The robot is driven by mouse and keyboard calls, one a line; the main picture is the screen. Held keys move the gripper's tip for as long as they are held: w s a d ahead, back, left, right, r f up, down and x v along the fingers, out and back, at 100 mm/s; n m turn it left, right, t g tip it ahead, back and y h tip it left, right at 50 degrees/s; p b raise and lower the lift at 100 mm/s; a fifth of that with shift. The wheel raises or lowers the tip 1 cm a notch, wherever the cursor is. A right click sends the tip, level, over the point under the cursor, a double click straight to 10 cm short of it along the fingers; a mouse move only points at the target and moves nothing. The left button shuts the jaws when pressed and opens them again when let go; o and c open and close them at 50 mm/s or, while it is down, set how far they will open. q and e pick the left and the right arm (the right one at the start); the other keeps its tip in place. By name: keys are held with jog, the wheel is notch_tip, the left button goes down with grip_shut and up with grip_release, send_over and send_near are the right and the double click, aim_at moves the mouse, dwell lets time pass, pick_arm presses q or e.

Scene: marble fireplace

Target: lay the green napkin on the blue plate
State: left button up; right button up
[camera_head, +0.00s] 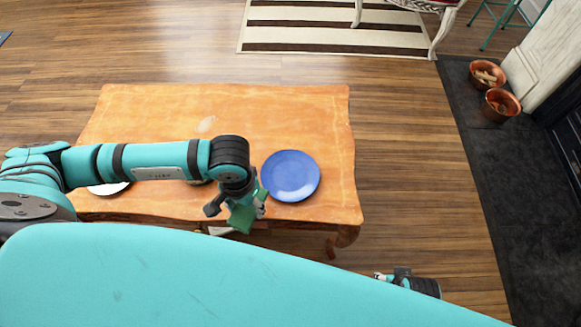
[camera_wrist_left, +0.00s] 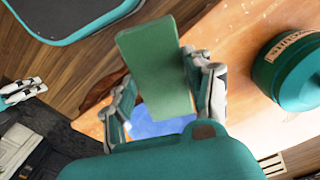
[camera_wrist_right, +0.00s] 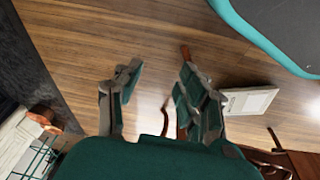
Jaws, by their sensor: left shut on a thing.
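The green napkin (camera_head: 241,217) is in my left gripper (camera_head: 236,205), over the front edge of the wooden table. In the left wrist view the napkin (camera_wrist_left: 158,65) is a flat green slab between the two fingers. The blue plate (camera_head: 290,176) lies on the table, just right of the left gripper. Part of it (camera_wrist_left: 158,122) shows behind the napkin in the left wrist view. My right gripper (camera_head: 385,277) is low, right of the table and away from napkin and plate. In the right wrist view its fingers (camera_wrist_right: 160,76) are apart, with nothing between them.
The orange wooden table (camera_head: 265,115) is mostly bare at the back. A white plate (camera_head: 108,188) sits at its left, partly hidden by my left arm. Copper pots (camera_head: 501,105) stand on the dark hearth at right. A striped rug (camera_head: 335,28) lies beyond the table.

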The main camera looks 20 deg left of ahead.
pick_arm(q)
send_over(289, 177)
jog(key=s, duration=0.2)
jog(key=shift+w+a+f+b, duration=0.1)
jog(key=shift+f+b, duration=0.05)
jog(key=shift+f, duration=0.2)
jog(key=shift+w+a+f+b, duration=0.1)
jog(key=shift+f+b, duration=0.05)
jog(key=shift+f, duration=0.2)
jog(key=shift+w+d, duration=0.2)
jog(key=shift+w, duration=0.4)
jog(key=shift+w+f+b, duration=0.15)
jog(key=shift+f+b, duration=0.15)
jog(key=shift+f, duration=1.55)
pick_arm(e)
jog(key=shift+w+d+r, duration=0.1)
jog(key=shift+w+r, duration=0.05)
jog(key=shift+r, duration=0.75)
jog(key=shift+w+r, duration=0.15)
jog(key=shift+r, duration=0.7)
jog(key=shift+r, duration=0.1)
pick_arm(q)
jog(key=shift+f, duration=0.15)
pick_arm(e)
jog(key=shift+r, duration=0.3)
